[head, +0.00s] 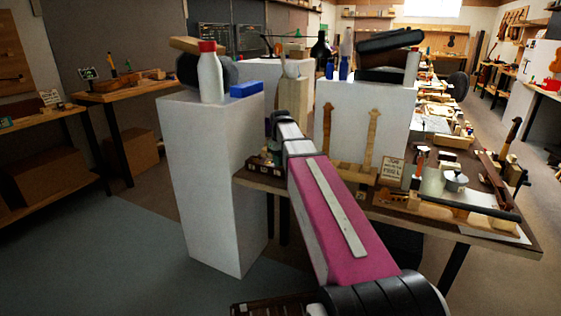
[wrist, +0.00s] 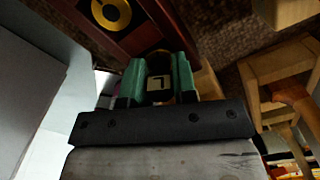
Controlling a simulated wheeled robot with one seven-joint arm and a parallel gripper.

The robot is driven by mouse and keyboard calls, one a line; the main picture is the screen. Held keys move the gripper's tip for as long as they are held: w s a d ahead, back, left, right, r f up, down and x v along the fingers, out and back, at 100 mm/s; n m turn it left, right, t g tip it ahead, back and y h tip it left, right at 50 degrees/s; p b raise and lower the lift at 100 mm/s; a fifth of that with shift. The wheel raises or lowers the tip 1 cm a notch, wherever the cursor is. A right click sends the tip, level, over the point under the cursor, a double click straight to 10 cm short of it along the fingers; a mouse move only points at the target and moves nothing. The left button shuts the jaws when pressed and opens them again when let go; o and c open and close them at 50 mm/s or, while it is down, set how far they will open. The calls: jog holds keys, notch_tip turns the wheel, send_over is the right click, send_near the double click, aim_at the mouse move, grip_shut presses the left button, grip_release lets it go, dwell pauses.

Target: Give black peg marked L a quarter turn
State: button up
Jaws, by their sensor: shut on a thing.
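The black peg marked L (wrist: 159,84) shows in the wrist view, with a pale label bearing the letter. It sits between the two green fingers of my gripper (wrist: 159,80), which are shut on it. The lower part of the peg is hidden by my gripper's dark body.
A small sign (head: 391,170) stands on the bench (head: 420,212) among tools. White pedestals (head: 212,180) with bottles stand left of and behind my arm.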

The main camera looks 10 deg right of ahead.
jog(key=o, duration=0.9)
